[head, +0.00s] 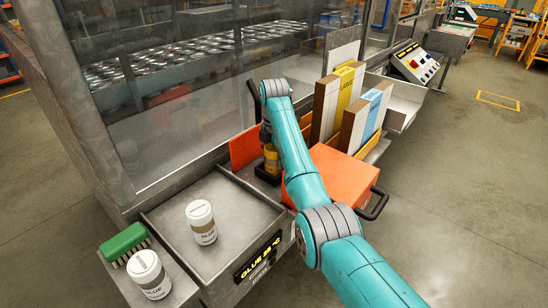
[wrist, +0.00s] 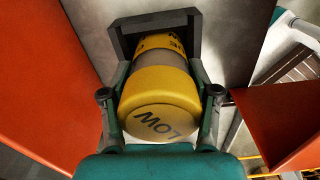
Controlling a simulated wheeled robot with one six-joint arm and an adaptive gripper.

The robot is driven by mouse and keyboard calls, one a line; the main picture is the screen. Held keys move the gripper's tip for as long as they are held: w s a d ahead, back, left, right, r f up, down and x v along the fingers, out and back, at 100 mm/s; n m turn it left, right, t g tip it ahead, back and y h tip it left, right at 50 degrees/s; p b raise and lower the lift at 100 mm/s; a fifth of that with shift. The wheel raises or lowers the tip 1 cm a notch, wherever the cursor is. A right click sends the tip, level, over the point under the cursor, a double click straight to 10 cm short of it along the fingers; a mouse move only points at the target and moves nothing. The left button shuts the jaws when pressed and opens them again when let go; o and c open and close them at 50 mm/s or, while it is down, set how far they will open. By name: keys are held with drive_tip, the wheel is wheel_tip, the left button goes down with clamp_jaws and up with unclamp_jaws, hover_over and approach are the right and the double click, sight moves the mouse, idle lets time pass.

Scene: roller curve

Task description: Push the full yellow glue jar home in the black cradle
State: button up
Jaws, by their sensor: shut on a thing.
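The yellow glue jar (wrist: 160,92) has a yellow lid with dark letters reading LOW upside down, and a grey band around its body. In the wrist view my gripper (wrist: 160,105) is shut on it, one finger on each side. The jar's far end lies within the black cradle (wrist: 123,38), whose walls frame it. I cannot tell whether it is fully seated. In the head view the jar (head: 271,158) and the black cradle (head: 266,175) show small, partly hidden by my arm.
Orange panels flank the cradle, and an orange case (head: 330,178) stands right of it. Two white glue jars (head: 201,222) (head: 150,274) and a green brush (head: 124,243) stand at the lower left. Upright boxes (head: 343,100) are behind the case. A glass guard rises behind.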

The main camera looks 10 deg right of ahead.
drive_tip(key=o, duration=1.6)
drive_tip(key=shift+r, duration=0.1)
